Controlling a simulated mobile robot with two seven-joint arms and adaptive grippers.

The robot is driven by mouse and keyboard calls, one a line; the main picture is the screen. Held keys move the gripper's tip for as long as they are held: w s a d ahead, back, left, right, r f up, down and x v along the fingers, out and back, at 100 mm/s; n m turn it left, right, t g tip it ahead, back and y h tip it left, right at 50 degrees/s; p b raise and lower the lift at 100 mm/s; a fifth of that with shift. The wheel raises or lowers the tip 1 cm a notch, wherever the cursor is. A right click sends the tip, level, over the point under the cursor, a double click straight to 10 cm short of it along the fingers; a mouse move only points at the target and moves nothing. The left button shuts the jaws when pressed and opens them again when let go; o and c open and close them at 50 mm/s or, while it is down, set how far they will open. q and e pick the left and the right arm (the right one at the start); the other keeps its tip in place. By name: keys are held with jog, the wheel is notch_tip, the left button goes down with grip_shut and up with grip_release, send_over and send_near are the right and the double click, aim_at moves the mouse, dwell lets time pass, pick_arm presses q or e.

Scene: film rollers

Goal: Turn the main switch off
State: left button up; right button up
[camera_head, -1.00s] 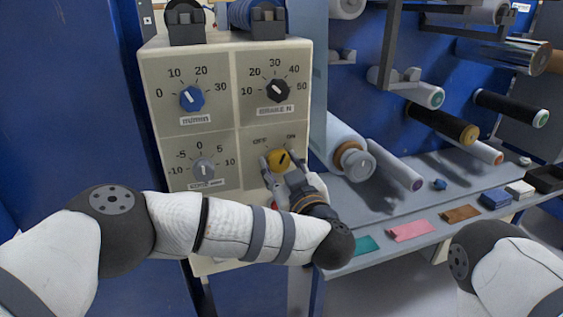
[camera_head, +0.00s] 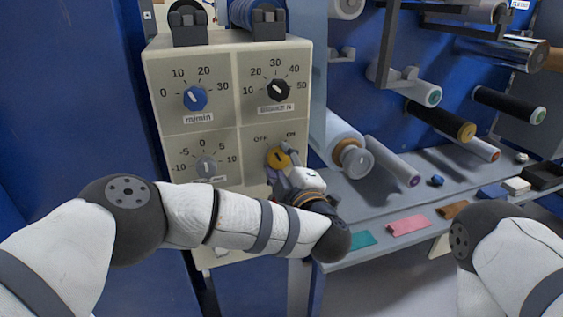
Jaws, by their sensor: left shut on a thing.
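I cannot tell exactly where the knob's mark points. My right gripper is out of view; only part of my right arm shows at the lower right.
Film rolls such as a white one (camera_head: 340,137) stick out at right. A grey shelf (camera_head: 375,187) below carries small coloured pieces, including a pink one (camera_head: 408,225).

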pick_arm(q)
jog(key=shift+n, duration=0.9)
jog(key=o, duration=1.1)
jog(key=shift+o, duration=0.2)
jog(key=v, duration=1.2)
